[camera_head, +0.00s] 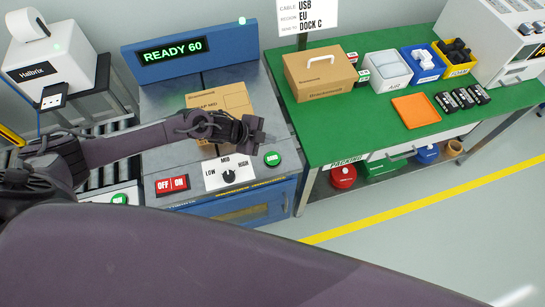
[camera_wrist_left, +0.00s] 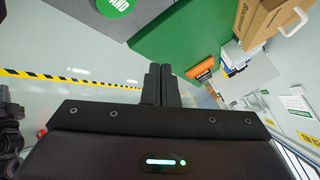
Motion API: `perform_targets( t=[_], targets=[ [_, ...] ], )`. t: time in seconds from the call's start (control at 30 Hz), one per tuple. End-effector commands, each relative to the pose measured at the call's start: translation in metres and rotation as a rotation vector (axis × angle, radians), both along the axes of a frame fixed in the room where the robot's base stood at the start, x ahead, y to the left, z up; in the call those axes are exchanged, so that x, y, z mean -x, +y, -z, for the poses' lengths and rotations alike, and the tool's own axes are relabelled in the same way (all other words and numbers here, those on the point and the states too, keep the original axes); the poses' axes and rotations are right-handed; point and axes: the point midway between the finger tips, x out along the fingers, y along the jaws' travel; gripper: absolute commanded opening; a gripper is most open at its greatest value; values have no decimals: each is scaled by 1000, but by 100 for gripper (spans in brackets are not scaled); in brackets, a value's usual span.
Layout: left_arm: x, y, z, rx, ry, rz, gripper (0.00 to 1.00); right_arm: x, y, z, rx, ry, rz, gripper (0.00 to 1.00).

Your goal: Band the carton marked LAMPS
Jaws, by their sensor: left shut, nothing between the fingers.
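A brown carton (camera_head: 235,100) lies on the grey top of the blue banding machine (camera_head: 215,205), partly hidden behind my left arm. Part of its print seems to read "AP MED"; I cannot read LAMPS on it. The display (camera_head: 172,51) reads READY 60. On the front panel are a red OFF/ON switch (camera_head: 172,185), a LOW/MID/HIGH dial (camera_head: 229,176) and a round green button (camera_head: 272,158). My left gripper (camera_head: 259,131) is shut and empty, above the panel near the green button. The button also shows in the left wrist view (camera_wrist_left: 115,4). My right gripper is not in view.
A green packing table (camera_head: 375,130) at the right holds a handled carton (camera_head: 320,73), bins, an orange tray (camera_head: 416,110) and black items (camera_head: 463,98). A white Halbrix device (camera_head: 50,65) stands at the left. The floor beyond the yellow line (camera_head: 400,203) is clear.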

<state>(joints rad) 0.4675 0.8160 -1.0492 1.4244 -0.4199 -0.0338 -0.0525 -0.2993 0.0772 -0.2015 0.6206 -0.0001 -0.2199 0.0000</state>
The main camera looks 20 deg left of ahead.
Motion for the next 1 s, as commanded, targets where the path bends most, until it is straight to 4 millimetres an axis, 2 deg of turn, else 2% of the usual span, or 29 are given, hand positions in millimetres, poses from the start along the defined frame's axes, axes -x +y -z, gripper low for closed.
perform_targets(
  t=[0.27, 0.47, 0.8, 1.0],
  targets=[
    [0, -1, 8, 1, 0, 0, 0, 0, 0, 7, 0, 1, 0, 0],
    [0, -1, 29, 1, -1, 0, 0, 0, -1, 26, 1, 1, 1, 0],
    [0, -1, 77, 2, -1, -2, 0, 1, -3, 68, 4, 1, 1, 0],
    [0, -1, 88, 2, -1, -1, 0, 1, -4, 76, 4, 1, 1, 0]
  ],
)
